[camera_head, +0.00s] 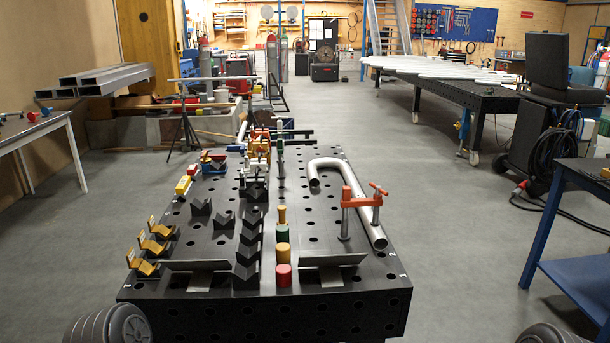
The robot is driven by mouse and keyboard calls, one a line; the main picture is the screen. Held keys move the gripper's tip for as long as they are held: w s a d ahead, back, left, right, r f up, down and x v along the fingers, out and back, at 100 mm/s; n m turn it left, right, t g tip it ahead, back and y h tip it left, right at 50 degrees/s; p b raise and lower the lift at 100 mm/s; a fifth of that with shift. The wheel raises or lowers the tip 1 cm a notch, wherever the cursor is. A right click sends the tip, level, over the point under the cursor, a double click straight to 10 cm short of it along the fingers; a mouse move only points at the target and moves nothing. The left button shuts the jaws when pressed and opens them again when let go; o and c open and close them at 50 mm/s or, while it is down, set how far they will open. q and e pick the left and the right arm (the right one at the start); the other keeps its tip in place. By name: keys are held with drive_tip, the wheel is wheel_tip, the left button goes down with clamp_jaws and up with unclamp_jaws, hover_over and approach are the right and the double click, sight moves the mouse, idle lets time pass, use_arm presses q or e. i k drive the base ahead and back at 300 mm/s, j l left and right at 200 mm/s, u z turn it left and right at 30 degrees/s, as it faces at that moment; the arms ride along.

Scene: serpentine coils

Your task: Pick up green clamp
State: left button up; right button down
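An orange-red clamp (361,201) stands on the black perforated table (318,225), at the bent grey pipe (332,163). A small red and blue clamp-like tool (213,161) lies at the table's far left, beside yellow and red pieces (183,185). Neither of my grippers is in view.
Red, yellow and green cylinders (284,275) stand in a row mid-table, beside black V-blocks (247,250). Gold angled brackets (150,245) line the left edge. A side table (38,128) stands left and a blue-framed bench (580,230) right.

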sight(280, 141)
drive_tip(key=i+l+z, duration=0.25)
drive_tip(key=l+z, duration=0.2)
drive_tip(key=i+l+z, duration=0.3)
drive_tip(key=z, duration=0.15)
drive_tip(key=i+l+z, duration=0.7)
drive_tip(key=i, duration=0.15)
drive_tip(key=i+z, duration=0.3)
drive_tip(key=i+j+u, duration=0.1)
drive_tip(key=i+u, duration=0.7)
drive_tip(key=i+l+u, duration=0.25)
drive_tip(key=i+u, duration=0.15)
drive_tip(key=i+j+u, duration=0.2)
drive_tip(key=i+u, duration=0.55)
drive_tip(key=i, duration=0.25)
drive_tip(key=i+u, duration=0.4)
drive_tip(key=i+l+u, duration=0.35)
drive_tip(key=i, duration=0.2)
drive_tip(key=i+u, duration=0.8)
drive_tip(key=i+l+u, duration=0.15)
drive_tip(key=u, duration=0.25)
drive_tip(key=i+l+u, duration=0.4)
drive_tip(key=j, duration=0.1)
